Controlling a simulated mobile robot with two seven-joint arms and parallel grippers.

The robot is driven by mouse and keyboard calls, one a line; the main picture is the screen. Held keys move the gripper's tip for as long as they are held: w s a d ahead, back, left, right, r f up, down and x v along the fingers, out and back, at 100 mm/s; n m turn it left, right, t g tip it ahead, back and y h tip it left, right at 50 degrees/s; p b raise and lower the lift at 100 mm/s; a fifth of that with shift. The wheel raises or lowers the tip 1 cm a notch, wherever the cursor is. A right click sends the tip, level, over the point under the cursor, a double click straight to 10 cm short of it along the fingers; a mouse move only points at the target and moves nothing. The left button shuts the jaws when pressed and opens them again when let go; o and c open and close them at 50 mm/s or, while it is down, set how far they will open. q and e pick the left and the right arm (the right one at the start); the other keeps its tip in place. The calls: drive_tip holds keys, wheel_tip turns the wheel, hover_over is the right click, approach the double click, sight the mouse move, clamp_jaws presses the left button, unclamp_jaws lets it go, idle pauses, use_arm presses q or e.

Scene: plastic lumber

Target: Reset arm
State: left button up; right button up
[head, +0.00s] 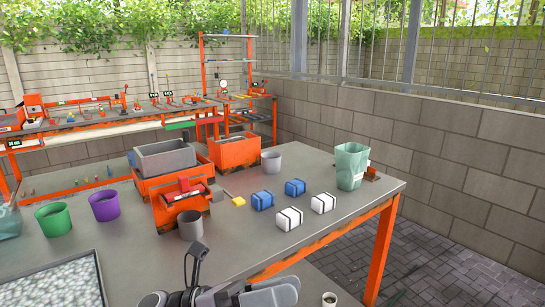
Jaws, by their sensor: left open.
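My left gripper (194,254) shows at the bottom centre of the head view, over the near edge of the grey table (330,205). Its dark fingers point up in the picture and stand apart, with nothing seen between them. Grey arm parts of mine lie just right of it at the bottom edge. My right gripper is not in view.
Two blue blocks (262,200) and two white blocks (289,218) sit right of an orange machine (182,205). Green (53,219) and purple (104,205) cups stand left. A speckled tray (55,287) is at lower left. A translucent bin (350,166) stands near the right corner.

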use_arm(q)
drive_tip(key=w+a+f+n+t+y, duration=0.1)
drive_tip(key=a+f+n+t+y, duration=0.65)
drive_tip(key=n, duration=0.75)
drive_tip(key=w+a+f+n+t+y, duration=0.25)
drive_tip(key=f+n+t+y, duration=0.2)
drive_tip(key=n+t, duration=0.75)
drive_tip(key=s+a+f+n+g+y, duration=0.3)
drive_tip(key=s+a+f+n+g, duration=0.1)
drive_tip(key=s+f+n, duration=0.4)
drive_tip(key=s+a+f+n+g+y+p, duration=0.1)
drive_tip(key=s+a+f+n+g+y, duration=0.3)
drive_tip(key=s+a+f+n, duration=0.3)
wheel_tip(320, 180, down, 5)
drive_tip(key=shift+s+r+n+g, duration=0.1)
drive_tip(key=shift+s+n+g, duration=0.5)
drive_tip(key=shift+n+g, duration=0.25)
